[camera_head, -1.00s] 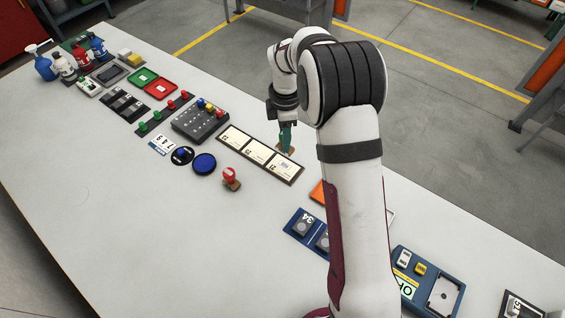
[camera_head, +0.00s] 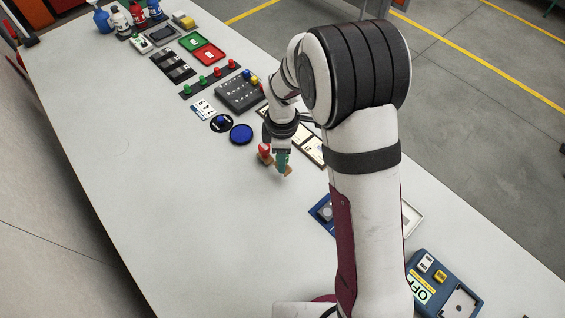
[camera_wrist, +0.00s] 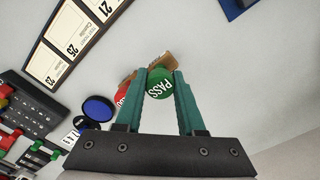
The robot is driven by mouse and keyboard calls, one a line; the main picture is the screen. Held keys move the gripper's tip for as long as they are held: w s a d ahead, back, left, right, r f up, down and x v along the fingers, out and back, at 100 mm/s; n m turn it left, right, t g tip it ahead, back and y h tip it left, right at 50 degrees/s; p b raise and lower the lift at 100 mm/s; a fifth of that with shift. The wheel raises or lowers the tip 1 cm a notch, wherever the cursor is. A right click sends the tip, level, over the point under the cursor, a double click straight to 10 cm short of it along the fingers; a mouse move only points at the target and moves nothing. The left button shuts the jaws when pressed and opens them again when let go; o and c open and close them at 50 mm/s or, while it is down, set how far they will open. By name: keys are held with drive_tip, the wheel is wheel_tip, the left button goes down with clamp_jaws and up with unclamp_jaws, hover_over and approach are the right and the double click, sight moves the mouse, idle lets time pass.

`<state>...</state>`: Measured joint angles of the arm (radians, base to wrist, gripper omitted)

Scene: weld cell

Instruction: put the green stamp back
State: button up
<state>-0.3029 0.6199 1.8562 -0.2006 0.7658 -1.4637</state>
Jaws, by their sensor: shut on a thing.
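My gripper (camera_head: 283,166) is shut on the green stamp. In the wrist view the stamp's round green top (camera_wrist: 160,84), marked PASS, sits between my gripper's teal fingertips (camera_wrist: 162,80). Its wooden base shows beyond the fingers. In the head view the fingers hide most of the stamp; I cannot tell its height above the table. The red stamp (camera_head: 264,150) stands close to the left of my gripper.
A dark strip with red and green knobs (camera_head: 210,82) is farther off. The table's near left is clear.

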drive_tip(key=shift+f, duration=1.6)
drive_tip(key=shift+f, duration=0.1)
drive_tip(key=o, duration=1)
drive_tip(key=shift+o, duration=0.2)
